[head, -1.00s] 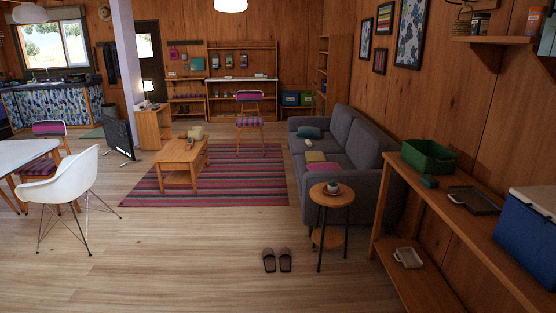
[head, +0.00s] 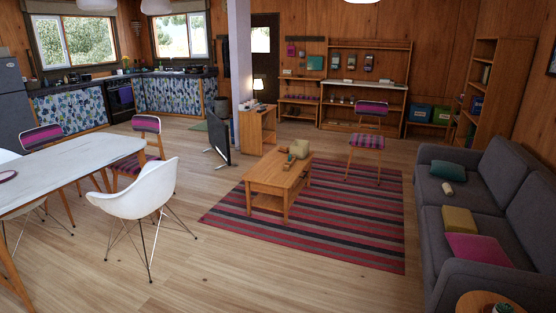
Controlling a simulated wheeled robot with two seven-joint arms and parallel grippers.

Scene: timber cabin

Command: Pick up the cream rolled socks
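A small cream roll (head: 447,188), which looks like the rolled socks, lies on the grey sofa (head: 478,200) at the right. It is just in front of a teal cushion (head: 448,171), and at this size I cannot be certain what it is. Neither of my grippers is in view.
A wooden coffee table (head: 272,178) holds a pale yellowish block (head: 300,148) and a small item on the striped rug (head: 330,231). A white chair (head: 140,203) and white table (head: 75,170) stand left. A round side table (head: 470,302) is at bottom right. Floor between is open.

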